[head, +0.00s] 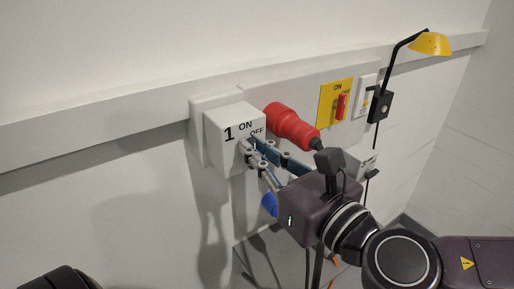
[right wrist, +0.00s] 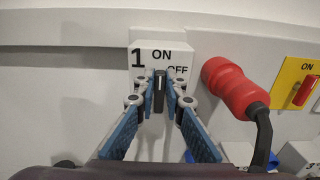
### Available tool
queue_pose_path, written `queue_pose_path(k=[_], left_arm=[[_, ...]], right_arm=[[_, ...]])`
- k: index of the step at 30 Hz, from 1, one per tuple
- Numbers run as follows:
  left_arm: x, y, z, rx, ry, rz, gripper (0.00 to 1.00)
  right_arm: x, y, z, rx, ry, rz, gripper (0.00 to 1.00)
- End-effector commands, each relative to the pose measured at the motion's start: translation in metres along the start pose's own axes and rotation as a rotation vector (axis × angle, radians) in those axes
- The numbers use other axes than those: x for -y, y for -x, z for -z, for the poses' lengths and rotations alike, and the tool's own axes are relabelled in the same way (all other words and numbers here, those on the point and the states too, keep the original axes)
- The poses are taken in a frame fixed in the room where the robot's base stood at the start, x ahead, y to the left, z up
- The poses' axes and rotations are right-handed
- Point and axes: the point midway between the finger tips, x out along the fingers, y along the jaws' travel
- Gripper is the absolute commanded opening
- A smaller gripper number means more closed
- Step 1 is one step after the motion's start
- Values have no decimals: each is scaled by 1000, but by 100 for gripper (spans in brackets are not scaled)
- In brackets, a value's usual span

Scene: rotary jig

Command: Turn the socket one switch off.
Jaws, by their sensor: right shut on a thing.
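The socket one switch box is a white box on the wall, marked 1, ON and OFF (head: 222,142). It also shows in the right wrist view (right wrist: 146,66). Its switch is a dark knob with a pale line (right wrist: 159,88), standing about upright in that view, below the ON label. My right gripper (head: 250,150) is at the front of the box, shut on the knob with a fingertip on each side. In the head view the fingers largely hide the knob. My left gripper is not in view.
A red plug (head: 290,126) with a dark cable sits right of the box, close to my right gripper. Further right are a yellow panel with a red switch (head: 341,106) and a yellow lamp (head: 431,43). A blue part (head: 269,204) lies below. The wall to the left is clear.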

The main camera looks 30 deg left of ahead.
Motion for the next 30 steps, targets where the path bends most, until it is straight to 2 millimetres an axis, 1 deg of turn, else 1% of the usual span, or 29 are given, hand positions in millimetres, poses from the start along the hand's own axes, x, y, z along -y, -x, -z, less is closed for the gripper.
queue_pose_path(k=[8,14,21,30], left_arm=[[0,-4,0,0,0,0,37],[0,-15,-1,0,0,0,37],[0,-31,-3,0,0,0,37],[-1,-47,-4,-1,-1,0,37]], right_arm=[[1,0,1,2,-36,1,0],[3,0,3,2,-142,1,0],[7,0,4,3,-349,1,0],[12,0,6,2,-636,1,0]])
